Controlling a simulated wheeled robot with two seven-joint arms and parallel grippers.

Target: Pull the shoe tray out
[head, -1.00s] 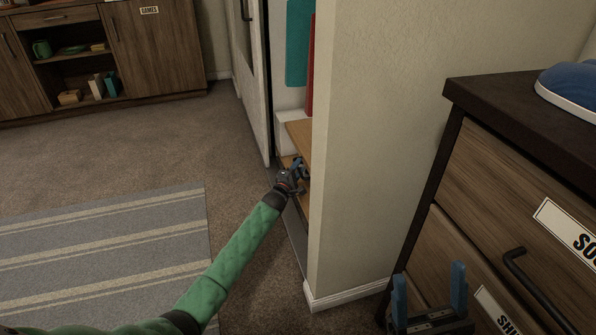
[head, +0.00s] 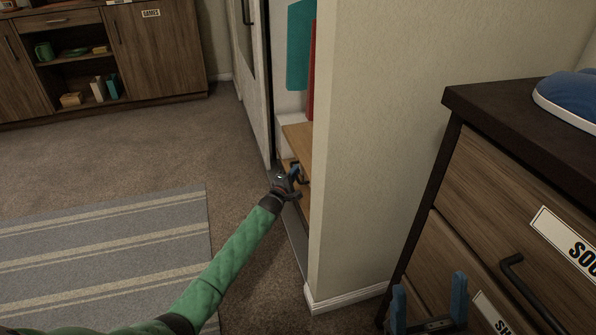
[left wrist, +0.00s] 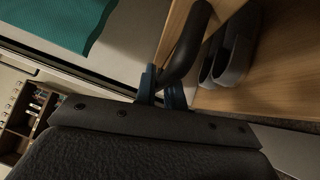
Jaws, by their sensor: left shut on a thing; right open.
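The shoe tray (left wrist: 262,97) is light wood and shows in the left wrist view with a pair of grey shoes (left wrist: 228,48) in it. A dark curved handle (left wrist: 188,42) stands at its front. My left gripper (left wrist: 164,88) is shut on the handle, with its blue fingers around the handle's near end. In the head view the left gripper (head: 292,178) is at the tray's front edge in the closet opening, and the wall corner hides most of the tray. My right gripper (head: 430,300) is open and empty at the lower right, in front of the dresser.
A wall end (head: 375,150) stands just right of the closet opening. A white door (head: 253,85) stands open on its left. Teal cloth (head: 300,45) hangs above. A dresser (head: 475,190) with a blue shoe (head: 570,98) is at right. Carpet (head: 150,150) is clear at left.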

